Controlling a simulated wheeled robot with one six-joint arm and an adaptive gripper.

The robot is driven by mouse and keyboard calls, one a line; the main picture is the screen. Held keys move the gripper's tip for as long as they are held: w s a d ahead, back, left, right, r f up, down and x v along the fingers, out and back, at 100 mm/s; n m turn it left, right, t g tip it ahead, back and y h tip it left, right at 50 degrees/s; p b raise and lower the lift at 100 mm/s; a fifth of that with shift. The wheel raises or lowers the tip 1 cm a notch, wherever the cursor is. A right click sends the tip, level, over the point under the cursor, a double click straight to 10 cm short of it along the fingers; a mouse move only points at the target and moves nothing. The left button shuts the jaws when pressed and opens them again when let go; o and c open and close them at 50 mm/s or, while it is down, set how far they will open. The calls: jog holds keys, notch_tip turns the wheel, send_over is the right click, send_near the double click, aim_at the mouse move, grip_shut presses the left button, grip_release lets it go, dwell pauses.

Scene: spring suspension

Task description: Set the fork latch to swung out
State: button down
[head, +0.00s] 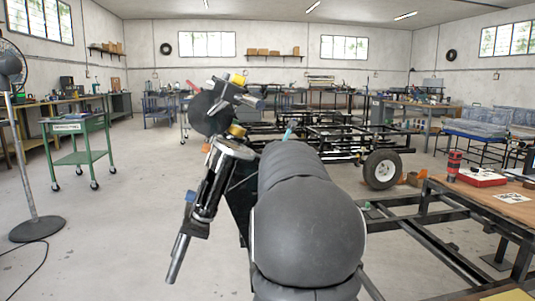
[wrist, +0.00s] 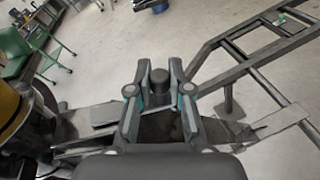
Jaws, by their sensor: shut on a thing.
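In the wrist view my gripper (wrist: 159,92) has its two grey, teal-lined fingers closed on the sides of a dark upright round-topped knob (wrist: 160,77). The knob appears to be the handle of the fork latch. It stands over dark metal frame bars, and its lower part is hidden between the fingers. Which way the latch is swung cannot be told. In the head view my large grey arm hides the gripper and the latch.
A dark metal frame (head: 430,250) runs at the right, by a wooden-topped table (head: 490,194) with a red box (head: 482,177). A wheeled chassis (head: 330,138) stands behind. A green cart (head: 80,140) and a fan (head: 30,150) are at left, with open floor between.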

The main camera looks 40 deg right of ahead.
dwell(0.4)
jog(key=c, duration=1.1)
grip_release()
jog(key=shift+o, duration=0.2)
jog(key=shift+s, duration=0.1)
jog(key=v, duration=1.2)
